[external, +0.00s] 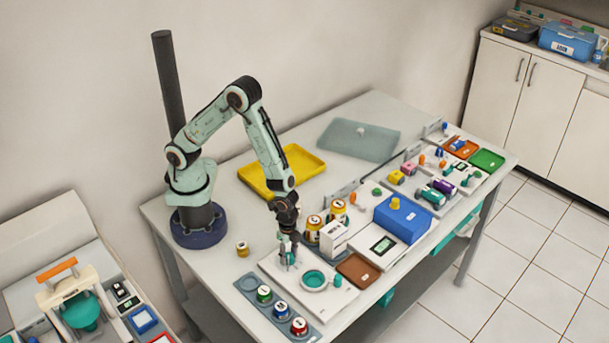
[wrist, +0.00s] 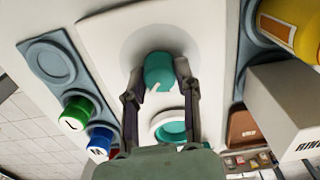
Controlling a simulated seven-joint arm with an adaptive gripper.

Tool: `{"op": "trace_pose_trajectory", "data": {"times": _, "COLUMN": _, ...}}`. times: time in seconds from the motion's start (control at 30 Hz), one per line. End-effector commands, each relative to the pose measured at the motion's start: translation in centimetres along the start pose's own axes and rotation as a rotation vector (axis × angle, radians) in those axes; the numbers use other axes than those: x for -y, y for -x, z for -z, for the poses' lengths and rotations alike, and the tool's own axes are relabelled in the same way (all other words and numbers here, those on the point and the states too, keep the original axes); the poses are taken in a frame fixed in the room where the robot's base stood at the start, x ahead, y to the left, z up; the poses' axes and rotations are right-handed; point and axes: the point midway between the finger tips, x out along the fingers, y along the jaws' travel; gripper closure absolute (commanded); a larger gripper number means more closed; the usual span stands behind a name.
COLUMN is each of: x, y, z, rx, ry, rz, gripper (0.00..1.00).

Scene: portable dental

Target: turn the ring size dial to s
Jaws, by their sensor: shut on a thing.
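The teal dial (wrist: 160,70) stands on a white panel (wrist: 108,32), with a small white mark on its near face. No size letters can be read around it. My gripper (wrist: 159,88) is shut on the dial, one finger on each side. In the external view my gripper (external: 289,260) points down at the left part of the panel (external: 310,300) and mostly hides the dial.
A teal ring (external: 314,279) lies on the panel close beside the dial. Green (external: 264,294), blue (external: 281,311) and red (external: 299,326) capped pots stand in a grey holder in front. A white box (external: 334,237) and yellow jars (external: 313,228) stand behind, near my gripper.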

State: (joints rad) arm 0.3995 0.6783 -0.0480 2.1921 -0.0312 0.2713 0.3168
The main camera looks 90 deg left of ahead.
Motion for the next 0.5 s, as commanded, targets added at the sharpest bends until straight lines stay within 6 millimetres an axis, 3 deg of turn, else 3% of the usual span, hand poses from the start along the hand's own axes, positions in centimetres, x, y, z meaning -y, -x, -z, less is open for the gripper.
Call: {"op": "trace_pose_trajectory", "data": {"times": 0.5, "x": 0.01, "y": -0.04, "z": -0.06, "rx": 0.002, "ry": -0.033, "rz": 0.0, "gripper": 1.0}}
